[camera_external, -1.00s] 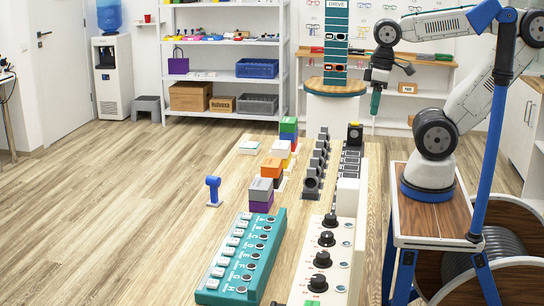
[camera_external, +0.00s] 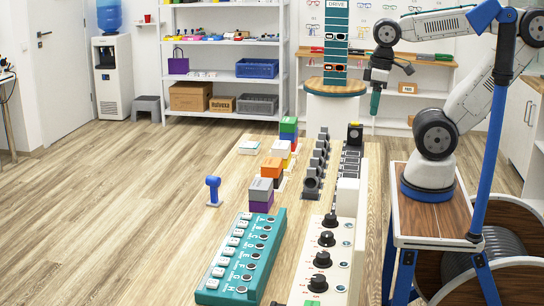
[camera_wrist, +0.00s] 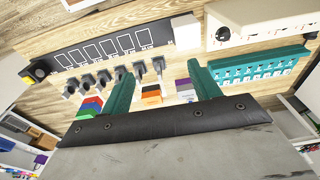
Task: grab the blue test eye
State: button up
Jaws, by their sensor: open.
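A blue piece with a round head on a short post (camera_external: 213,187) stands upright on a pale base at the left edge of the long wooden table (camera_external: 228,172). It is the only blue eye-like piece I can make out; I cannot pick it out in the wrist view. My gripper (camera_external: 375,102) hangs pointing down beyond the table's far right part, well apart from the blue piece, to its right and farther back. In the wrist view my gripper's two teal fingers (camera_wrist: 158,70) are spread apart with nothing held between them.
Stacked coloured blocks (camera_external: 260,190) stand just right of the blue piece. A row of dark grey holders (camera_external: 312,182) runs along the table's middle. A teal lettered panel (camera_external: 243,258) and a white box with black knobs (camera_external: 321,259) lie nearer. A round pedestal (camera_external: 335,88) stands behind.

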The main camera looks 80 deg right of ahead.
jog(key=w+a+f+m+g+y, duration=0.1)
jog(key=w+a+m+y, duration=0.15)
jog(key=w, duration=0.65)
jog(key=w+a+f+m+g+y, duration=0.1)
jog(key=w+a+m+y, duration=0.2)
jog(key=w, duration=0.5)
jog(key=w+a+f+m+y, duration=0.1)
jog(key=w+f+m+y, duration=0.2)
jog(key=w, duration=0.6)
jog(key=m+t+y, duration=0.3)
jog(key=m+y, duration=0.2)
jog(key=m, duration=0.7)
send_near(211, 182)
jog(key=shift+n, duration=0.25)
jog(key=x, duration=1)
jog(key=c, duration=1.1)
